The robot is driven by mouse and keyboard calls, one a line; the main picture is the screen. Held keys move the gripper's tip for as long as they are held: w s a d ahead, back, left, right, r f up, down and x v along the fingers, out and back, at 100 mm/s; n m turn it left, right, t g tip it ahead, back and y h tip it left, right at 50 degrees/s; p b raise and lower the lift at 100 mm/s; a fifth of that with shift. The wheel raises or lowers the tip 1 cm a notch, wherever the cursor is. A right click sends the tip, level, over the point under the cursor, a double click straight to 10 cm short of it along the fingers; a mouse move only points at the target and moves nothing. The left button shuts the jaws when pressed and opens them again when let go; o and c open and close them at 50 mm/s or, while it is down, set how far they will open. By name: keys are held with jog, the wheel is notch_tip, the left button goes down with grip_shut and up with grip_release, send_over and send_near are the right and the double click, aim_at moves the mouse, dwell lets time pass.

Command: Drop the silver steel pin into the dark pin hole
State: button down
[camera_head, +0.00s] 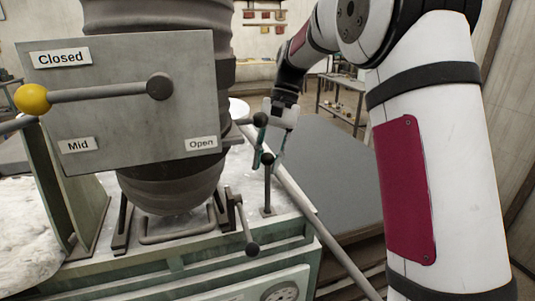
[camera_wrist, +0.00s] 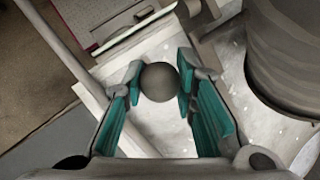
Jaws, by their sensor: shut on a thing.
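My gripper (camera_head: 268,160) points down at the machine's right edge, its teal fingers on either side of a dark ball knob. That ball knob (camera_wrist: 160,82) sits between the fingertips in the wrist view, and the gripper is shut on it. In the head view the knob tops an upright grey rod (camera_head: 267,188) that stands on a small base on the machine top. I cannot tell whether this rod is the silver steel pin. I cannot make out a silver pin or the dark pin hole for certain in either view.
A grey plate (camera_head: 125,118) labelled Closed, Mid and Open carries a lever with a yellow knob (camera_head: 33,98). Behind it stands a large dark vessel (camera_head: 170,190). Another black-knobbed lever (camera_head: 244,225) hangs at the front. A grey surface (camera_head: 330,165) lies right of the machine.

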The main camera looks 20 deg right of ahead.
jog(key=shift+f, duration=3.25)
jog(key=c, duration=1.2)
grip_release()
send_near(268, 183)
jog(key=shift+w+d+r, duration=0.45)
jog(key=shift+w+r, duration=0.15)
jog(key=shift+w, duration=0.1)
